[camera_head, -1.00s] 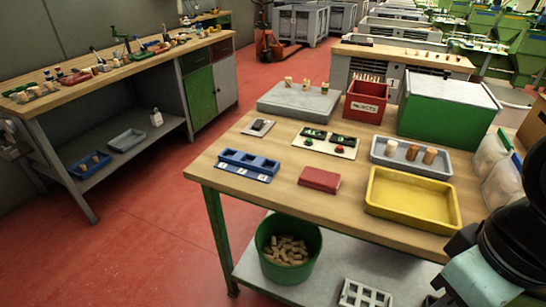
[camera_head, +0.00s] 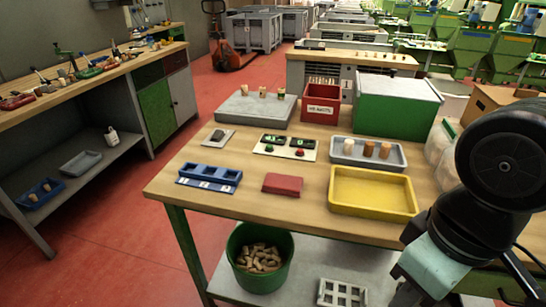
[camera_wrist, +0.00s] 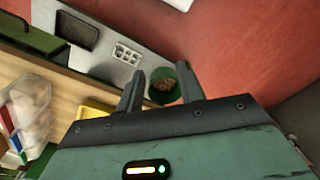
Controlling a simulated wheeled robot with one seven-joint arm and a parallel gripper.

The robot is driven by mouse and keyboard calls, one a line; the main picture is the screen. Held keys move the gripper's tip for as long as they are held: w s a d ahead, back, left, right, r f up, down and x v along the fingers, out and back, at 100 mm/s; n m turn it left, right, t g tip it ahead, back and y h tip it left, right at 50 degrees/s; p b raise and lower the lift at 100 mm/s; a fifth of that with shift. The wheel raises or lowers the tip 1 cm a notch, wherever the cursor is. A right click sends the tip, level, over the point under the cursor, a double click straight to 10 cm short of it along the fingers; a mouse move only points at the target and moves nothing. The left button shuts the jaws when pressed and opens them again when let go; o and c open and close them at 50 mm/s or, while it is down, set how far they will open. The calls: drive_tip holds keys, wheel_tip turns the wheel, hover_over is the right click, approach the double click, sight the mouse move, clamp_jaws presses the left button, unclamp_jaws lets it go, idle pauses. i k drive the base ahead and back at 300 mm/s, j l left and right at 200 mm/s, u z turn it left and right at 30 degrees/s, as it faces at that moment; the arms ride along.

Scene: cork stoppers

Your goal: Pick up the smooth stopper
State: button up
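A grey tray (camera_head: 342,158) on the wooden table holds three stoppers: a whitish one (camera_head: 350,145), a brown one (camera_head: 369,149) and another brown one (camera_head: 385,150). Three more stoppers stand on the grey slab (camera_head: 235,107) at the back: a left one (camera_head: 244,90), a middle one (camera_head: 263,92) and a right one (camera_head: 281,93). They are too small to tell which is smooth. My gripper shows in the wrist view (camera_wrist: 160,75), open and empty, fingers apart, away from all these stoppers. In the head view my arm is at the lower right.
A yellow tray (camera_head: 372,212) stands empty at the table's front right. A blue holder (camera_head: 211,173), a red block (camera_head: 282,184), a red bin (camera_head: 320,105) and a green box (camera_head: 398,107) stand around. A green bucket of corks (camera_head: 259,270) is on the lower shelf.

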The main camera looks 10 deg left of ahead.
sight(349, 144)
drive_tip(key=i+j+u, duration=0.1)
drive_tip(key=i, duration=0.3)
drive_tip(key=i+j+u, duration=0.1)
drive_tip(key=i+j, duration=0.15)
drive_tip(key=i, duration=0.15)
drive_tip(key=i+j+u, duration=0.1)
drive_tip(key=i, duration=0.3)
